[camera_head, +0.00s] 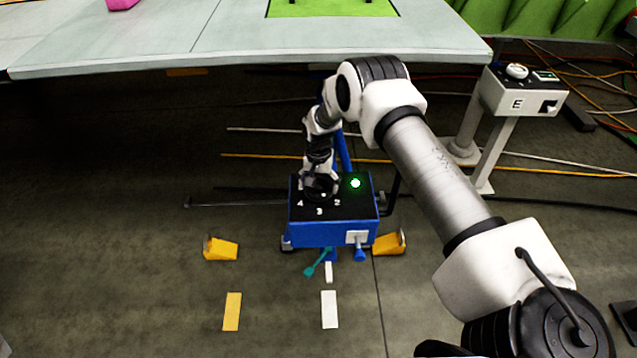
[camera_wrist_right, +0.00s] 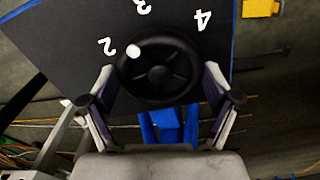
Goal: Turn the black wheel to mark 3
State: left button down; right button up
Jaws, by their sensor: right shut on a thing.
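The black wheel (camera_head: 320,190) sits on the black top of a blue box (camera_head: 325,235) and is partly hidden by my right gripper in the head view. In the right wrist view the round wheel (camera_wrist_right: 160,92) shows spokes and a white dot on its rim. The dot lies between the white marks 2 (camera_wrist_right: 107,46) and 3 (camera_wrist_right: 141,7), closer to 2. Mark 4 (camera_wrist_right: 203,21) is on the other side. My right gripper (camera_head: 319,179) is shut on the wheel, with one finger on each side of it. My left gripper is not in view.
A green light (camera_head: 355,183) glows on the box top. A teal lever (camera_head: 318,263) hangs at the box front. Yellow blocks (camera_head: 220,249) flank the box. A pale table (camera_head: 240,45) stands behind, and box E (camera_head: 523,93) on a post at right. Cables cross the floor.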

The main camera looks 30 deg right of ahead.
aim_at(318, 186)
jog(key=shift+f+m+p, duration=0.1)
jog(key=shift+m+p, duration=0.25)
jog(key=shift+m, duration=1.55)
jog(key=o, duration=0.9)
notch_tip(318, 186, up, 8)
jog(key=shift+f, duration=0.2)
